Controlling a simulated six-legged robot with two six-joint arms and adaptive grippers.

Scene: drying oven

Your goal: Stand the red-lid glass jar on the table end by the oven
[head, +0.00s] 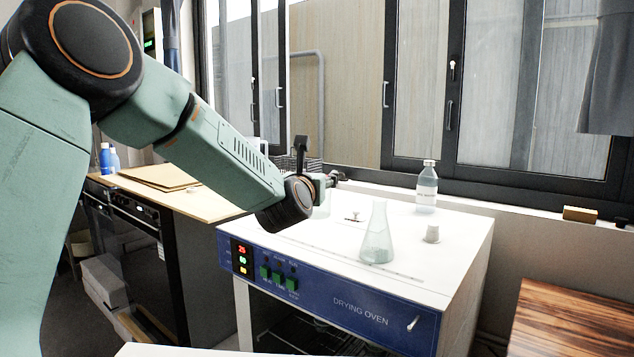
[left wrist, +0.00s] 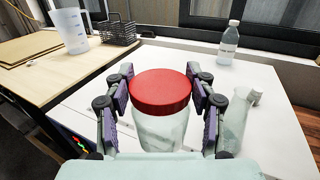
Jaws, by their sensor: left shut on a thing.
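The red-lid glass jar (left wrist: 161,92) is upright between the fingers of my left gripper (left wrist: 160,88), which is shut on it. The pads press on both sides near the lid. In the wrist view the jar is over the white oven top; I cannot tell whether its base touches it. In the head view my left gripper (head: 325,181) is above the oven's far left part, and my arm hides most of the jar. The drying oven (head: 340,308) has a blue front panel. The wooden table (head: 215,200) is left of the oven, its end beside it. My right gripper is not in view.
On the table are a plastic beaker (left wrist: 70,31) and a black wire basket (left wrist: 117,29). The table's near end looks bare.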

